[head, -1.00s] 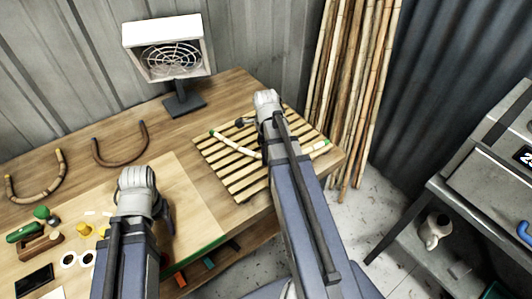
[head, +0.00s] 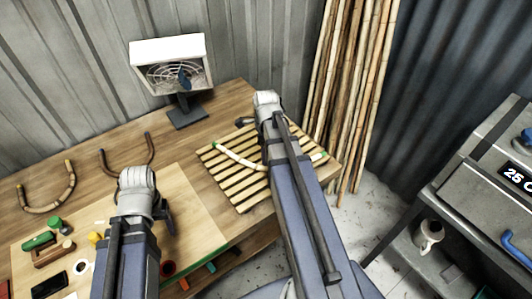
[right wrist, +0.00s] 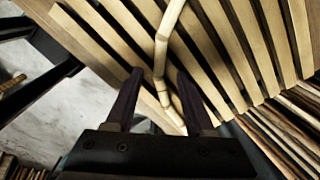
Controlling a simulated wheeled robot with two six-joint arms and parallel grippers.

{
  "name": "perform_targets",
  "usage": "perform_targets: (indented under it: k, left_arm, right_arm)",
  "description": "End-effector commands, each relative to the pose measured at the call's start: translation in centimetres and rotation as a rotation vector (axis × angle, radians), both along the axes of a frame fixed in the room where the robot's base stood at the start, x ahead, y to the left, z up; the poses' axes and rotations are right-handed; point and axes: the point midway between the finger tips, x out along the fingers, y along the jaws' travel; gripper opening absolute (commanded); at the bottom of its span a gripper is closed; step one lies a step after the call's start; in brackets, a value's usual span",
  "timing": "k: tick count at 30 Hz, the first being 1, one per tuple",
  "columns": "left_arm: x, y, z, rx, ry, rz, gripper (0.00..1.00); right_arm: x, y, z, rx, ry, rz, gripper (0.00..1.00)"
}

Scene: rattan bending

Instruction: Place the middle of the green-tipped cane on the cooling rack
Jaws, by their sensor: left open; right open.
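The green-tipped cane (head: 237,159) is a pale, bent cane lying across the slatted wooden cooling rack (head: 239,201). Its ends show on either side of my right arm, which hides its middle in the head view. In the right wrist view the cane (right wrist: 160,60) runs over the slats and between the fingers of my right gripper (right wrist: 160,76), which is open. I cannot tell whether the fingers touch it. My left gripper (head: 166,214) is open and empty, over the pale board at the bench's front.
A fan (head: 172,68) stands behind the rack. Two bent canes (head: 46,207) (head: 127,168) lie to the left. Small tools and a dark phone-like slab (head: 49,285) lie front left. Tall poles (head: 350,90) lean right of the rack. A grey machine (head: 490,175) stands far right.

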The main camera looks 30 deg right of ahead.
Motion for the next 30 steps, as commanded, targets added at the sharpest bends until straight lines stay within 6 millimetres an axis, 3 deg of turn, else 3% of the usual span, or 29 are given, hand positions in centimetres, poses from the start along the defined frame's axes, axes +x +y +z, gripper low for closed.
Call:
perform_targets:
  k: [1, 9, 23, 26, 30]
  left_arm:
    - [0.0, 0.0, 1.7, 0.000, 0.000, 0.000, 0.62]
    - [0.0, 0.0, 5.1, 0.000, 0.000, -0.001, 0.62]
    - [0.0, 0.0, 5.5, 0.000, 0.000, -0.001, 0.62]
    - [0.0, 0.0, 5.5, 0.000, 0.000, -0.001, 0.62]
    - [0.0, 0.0, 5.5, 0.000, 0.000, -0.001, 0.62]
  right_arm:
    - [0.0, 0.0, 1.7, 0.000, 0.000, 0.000, 0.54]
    - [0.0, 0.0, 5.1, 0.000, 0.000, 0.000, 0.54]
    - [0.0, 0.2, 5.5, -0.001, 0.001, 0.014, 0.54]
    - [-0.1, 1.9, 5.5, -0.003, 0.005, 0.132, 0.54]
    - [-0.6, 7.4, 5.5, -0.012, 0.020, 0.551, 0.54]
